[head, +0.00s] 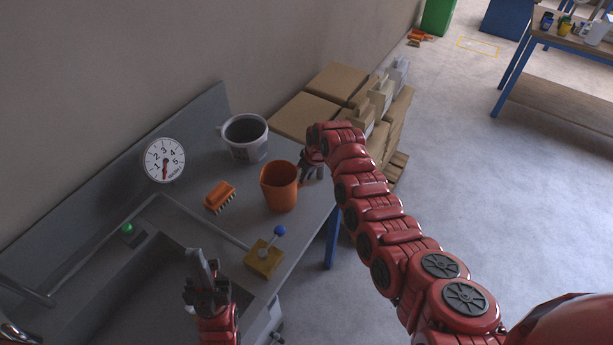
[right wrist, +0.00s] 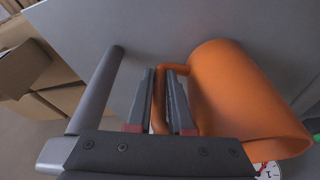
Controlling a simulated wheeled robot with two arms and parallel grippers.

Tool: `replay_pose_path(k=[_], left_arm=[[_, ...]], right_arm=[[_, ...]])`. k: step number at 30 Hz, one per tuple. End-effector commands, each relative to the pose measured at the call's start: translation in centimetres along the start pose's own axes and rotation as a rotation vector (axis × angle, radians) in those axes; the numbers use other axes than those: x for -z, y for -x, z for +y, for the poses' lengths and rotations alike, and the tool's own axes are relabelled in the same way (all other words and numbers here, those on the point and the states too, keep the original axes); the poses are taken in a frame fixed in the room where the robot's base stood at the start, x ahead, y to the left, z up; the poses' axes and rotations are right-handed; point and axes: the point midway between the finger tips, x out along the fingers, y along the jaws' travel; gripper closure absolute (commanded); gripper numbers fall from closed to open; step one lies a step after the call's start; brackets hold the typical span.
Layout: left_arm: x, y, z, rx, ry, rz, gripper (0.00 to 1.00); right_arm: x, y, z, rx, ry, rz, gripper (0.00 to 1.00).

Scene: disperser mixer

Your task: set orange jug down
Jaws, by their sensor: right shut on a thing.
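The orange jug (head: 279,190) is upright or nearly so over the right end of the grey bench (head: 222,240), near its front edge. I cannot tell whether its base touches the bench. My right gripper (head: 311,168) is at the jug's right side. In the right wrist view the jug (right wrist: 235,90) lies right of the fingers, and my right gripper (right wrist: 163,100) is shut on its handle. My left gripper (head: 200,268) is over the sink area at the lower left, apart from the jug, with no object visible in it. Its finger gap is unclear.
A grey-white pot (head: 246,139) stands behind the jug. An orange brush (head: 220,196) lies left of it, and a yellow block with a blue-knobbed lever (head: 263,260) is in front. A dial (head: 164,160) is at the back. Cardboard boxes (head: 305,114) stand beyond the bench.

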Motion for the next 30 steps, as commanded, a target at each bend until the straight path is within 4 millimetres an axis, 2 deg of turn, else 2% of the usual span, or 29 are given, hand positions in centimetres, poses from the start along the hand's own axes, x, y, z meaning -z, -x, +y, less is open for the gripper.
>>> replay_pose_path(k=[1,2,6,7,15,19,25,30], left_arm=[[-0.1,0.3,0.0,0.0,0.0,0.0,1.0],[-0.1,0.3,0.0,0.0,0.0,0.0,1.0],[0.0,0.2,0.0,0.0,0.0,0.0,1.0],[0.0,0.2,0.0,0.0,0.0,0.0,1.0],[0.0,0.1,0.0,0.0,0.0,0.0,1.0],[0.1,-0.7,0.0,0.0,0.0,0.0,1.0],[0.6,-3.7,-0.2,0.0,0.0,0.0,1.0],[0.9,-5.1,-0.2,0.0,0.0,0.0,1.0]], right_arm=[[-0.1,-0.3,0.0,0.0,0.0,0.0,1.0],[-0.1,-0.3,0.0,0.0,0.0,0.0,0.79],[-0.1,-0.2,0.0,0.0,0.0,0.0,0.54],[-0.1,-0.2,0.0,0.0,0.0,0.0,0.51],[0.0,-0.1,0.0,0.0,0.0,0.0,0.51],[0.2,0.7,0.0,0.0,0.0,0.001,0.51],[0.3,4.3,0.0,-0.001,-0.001,0.004,0.51],[0.2,7.3,0.0,-0.001,-0.001,0.003,0.51]])
